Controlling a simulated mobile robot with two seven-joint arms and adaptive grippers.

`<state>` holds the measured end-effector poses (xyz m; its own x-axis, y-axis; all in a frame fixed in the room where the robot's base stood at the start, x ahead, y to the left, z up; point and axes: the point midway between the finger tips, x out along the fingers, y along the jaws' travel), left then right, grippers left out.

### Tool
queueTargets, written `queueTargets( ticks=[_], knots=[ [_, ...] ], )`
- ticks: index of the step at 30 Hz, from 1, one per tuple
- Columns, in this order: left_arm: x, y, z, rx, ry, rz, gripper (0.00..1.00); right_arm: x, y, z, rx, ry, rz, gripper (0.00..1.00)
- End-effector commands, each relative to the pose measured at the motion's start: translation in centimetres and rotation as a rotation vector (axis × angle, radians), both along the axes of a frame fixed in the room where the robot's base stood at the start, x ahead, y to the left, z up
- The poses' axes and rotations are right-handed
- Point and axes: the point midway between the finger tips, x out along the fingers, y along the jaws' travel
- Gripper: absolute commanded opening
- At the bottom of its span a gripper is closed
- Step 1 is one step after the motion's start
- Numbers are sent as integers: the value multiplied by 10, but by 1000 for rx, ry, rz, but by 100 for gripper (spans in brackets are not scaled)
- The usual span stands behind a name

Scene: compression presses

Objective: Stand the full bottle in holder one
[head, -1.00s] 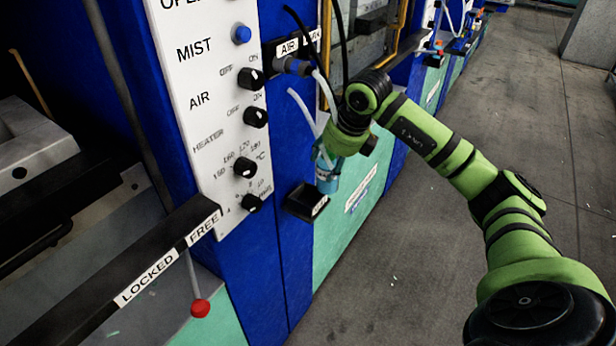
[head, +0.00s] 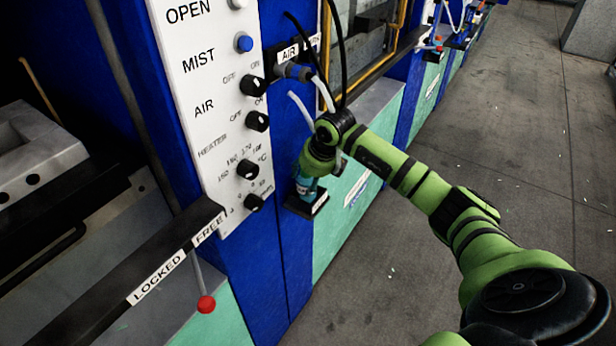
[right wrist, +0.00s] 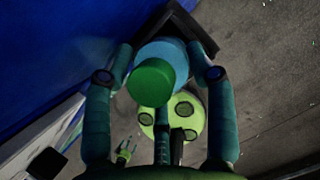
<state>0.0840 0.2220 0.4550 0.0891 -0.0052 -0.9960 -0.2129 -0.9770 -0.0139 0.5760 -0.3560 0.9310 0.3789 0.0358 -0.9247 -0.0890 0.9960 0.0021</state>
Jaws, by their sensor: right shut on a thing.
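The bottle (head: 306,186) has a blue body and hangs roughly upright in my right gripper (head: 312,172). In the right wrist view its green cap (right wrist: 153,82) faces the camera, and the fingers of my right gripper (right wrist: 163,58) are shut on the blue body from both sides. A small black holder (head: 318,208) juts from the blue press column, right at the bottle's lower end. Its dark rim (right wrist: 180,14) also shows behind the bottle in the wrist view. I cannot tell whether the bottle's base is inside the holder. My left gripper is not in view.
A white control panel (head: 212,120) with knobs is left of the holder. Hoses (head: 325,90) and a grey AIR fitting (head: 292,71) are above my gripper. A lever with a red knob (head: 206,304) stands at lower left. Open grey floor (head: 500,150) lies to the right.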

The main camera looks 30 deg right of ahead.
Motion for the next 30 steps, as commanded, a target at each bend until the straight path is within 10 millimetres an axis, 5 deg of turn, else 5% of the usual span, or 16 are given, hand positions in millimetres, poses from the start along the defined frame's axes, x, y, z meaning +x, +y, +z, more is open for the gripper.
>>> queueTargets(
  ticks=[2, 14, 30],
  knots=[
    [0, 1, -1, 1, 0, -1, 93, 0, 0, -1, 0, 0, 0, 67],
    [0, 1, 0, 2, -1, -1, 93, -1, -1, 3, -1, -1, 0, 67],
    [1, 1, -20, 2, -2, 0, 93, -38, -4, 94, -1, -4, 0, 67]
  ],
)
